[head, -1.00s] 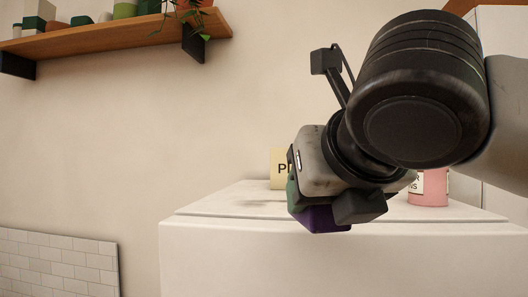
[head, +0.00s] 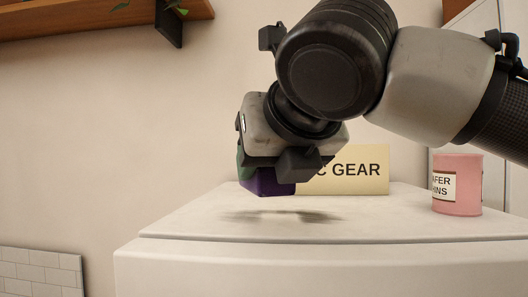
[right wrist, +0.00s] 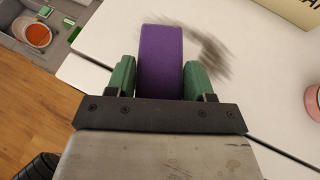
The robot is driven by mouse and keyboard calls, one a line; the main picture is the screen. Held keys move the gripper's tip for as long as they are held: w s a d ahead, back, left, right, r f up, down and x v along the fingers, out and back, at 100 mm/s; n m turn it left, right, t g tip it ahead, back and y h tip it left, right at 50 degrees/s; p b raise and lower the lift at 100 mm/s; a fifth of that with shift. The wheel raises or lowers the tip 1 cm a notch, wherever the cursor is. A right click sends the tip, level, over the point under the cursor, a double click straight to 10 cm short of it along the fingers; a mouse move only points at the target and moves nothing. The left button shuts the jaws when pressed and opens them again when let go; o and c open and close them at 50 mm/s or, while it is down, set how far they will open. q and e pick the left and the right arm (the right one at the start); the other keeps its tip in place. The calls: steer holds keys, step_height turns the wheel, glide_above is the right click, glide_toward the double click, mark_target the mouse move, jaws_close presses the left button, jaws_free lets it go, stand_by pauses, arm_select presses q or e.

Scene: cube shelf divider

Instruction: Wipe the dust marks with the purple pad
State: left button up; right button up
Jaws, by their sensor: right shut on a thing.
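The purple pad (head: 264,183) is held in my right gripper (head: 262,172), above the white top surface (head: 380,225). In the right wrist view the pad (right wrist: 161,62) sits between the two green fingers of the gripper (right wrist: 160,80), which are shut on it. A dark grey dust mark (head: 285,216) lies on the white top, below and just in front of the pad in the head view. The mark also shows in the right wrist view (right wrist: 212,55), to the right of the pad and partly hidden by it. My left gripper is in no view.
A pink tin (head: 458,185) stands at the right. A wooden shelf (head: 100,20) hangs at upper left. The front middle of the top is clear.

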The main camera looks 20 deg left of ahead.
mark_target(272, 214)
steer(key=shift+w+a+f, duration=0.1)
steer(key=shift+w+f, duration=0.3)
steer(key=shift+w, duration=0.05)
steer(key=x, duration=0.3)
steer(key=shift+w+f, duration=0.1)
steer(key=shift+w, duration=0.25)
steer(key=w, duration=0.2)
steer(key=w+f, duration=0.1)
steer(key=shift+a, duration=0.35)
steer(key=shift+w+a, duration=0.1)
steer(key=shift+w, duration=0.55)
steer(key=w, duration=0.2)
steer(key=w+a+f, duration=0.1)
steer(key=shift+w+a, duration=0.1)
steer(key=shift+w, duration=0.2)
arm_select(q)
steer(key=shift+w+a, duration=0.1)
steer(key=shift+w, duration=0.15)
arm_select(e)
steer(key=shift+w, duration=0.3)
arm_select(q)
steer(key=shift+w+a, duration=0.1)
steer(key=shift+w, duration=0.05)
arm_select(e)
steer(key=shift+f, duration=0.6)
